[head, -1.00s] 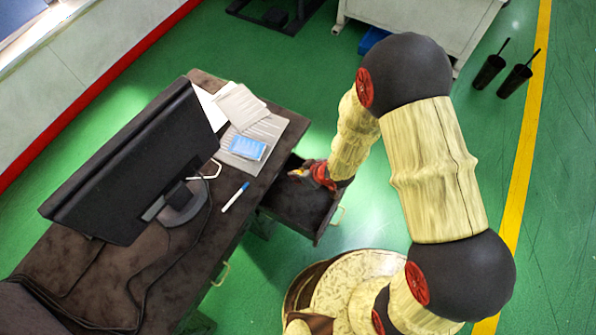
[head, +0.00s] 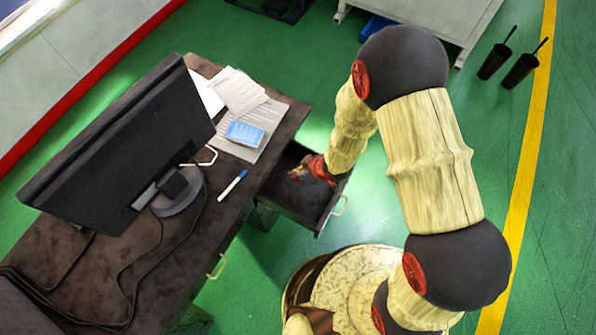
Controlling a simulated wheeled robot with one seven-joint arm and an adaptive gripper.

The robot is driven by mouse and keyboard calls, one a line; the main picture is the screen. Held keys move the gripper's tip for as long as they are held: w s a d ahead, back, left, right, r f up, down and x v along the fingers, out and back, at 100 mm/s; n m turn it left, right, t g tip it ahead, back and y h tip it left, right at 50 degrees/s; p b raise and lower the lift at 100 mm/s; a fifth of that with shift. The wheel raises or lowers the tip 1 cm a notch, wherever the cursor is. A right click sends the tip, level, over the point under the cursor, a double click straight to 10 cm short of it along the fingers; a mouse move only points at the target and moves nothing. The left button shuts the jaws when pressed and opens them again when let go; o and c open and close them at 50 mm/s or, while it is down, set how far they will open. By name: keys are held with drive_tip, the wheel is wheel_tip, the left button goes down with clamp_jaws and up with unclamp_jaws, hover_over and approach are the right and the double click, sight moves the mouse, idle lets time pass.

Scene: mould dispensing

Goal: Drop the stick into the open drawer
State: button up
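The open drawer (head: 302,205) sticks out from the right side of the brown desk, dark inside. My gripper (head: 298,174) is at the drawer's upper left part, over or inside it, and points left. Its fingers are small and dark here, so I cannot tell whether they are open or shut. A tiny yellowish patch shows at the fingers; I cannot tell whether it is a held thing or part of the gripper. No stick is clearly seen in the gripper. A white and blue pen-like stick (head: 232,186) lies on the desk, left of the drawer.
The desk (head: 215,232) bears a black monitor (head: 118,140), cables, papers (head: 238,92) and a blue pad (head: 244,133). The drawer's pale handle (head: 340,205) faces right.

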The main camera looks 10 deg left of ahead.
drive_tip(key=b, duration=0.4)
hover_over(298, 187)
drive_tip(key=shift+f, duration=2.9)
drive_tip(key=shift+f, duration=0.15)
drive_tip(key=shift+f, duration=0.35)
drive_tip(key=shift+f+b, duration=0.7)
drive_tip(key=shift+b, duration=0.05)
drive_tip(key=o, duration=0.9)
drive_tip(key=v, duration=1.2)
drive_tip(key=shift+w, duration=0.1)
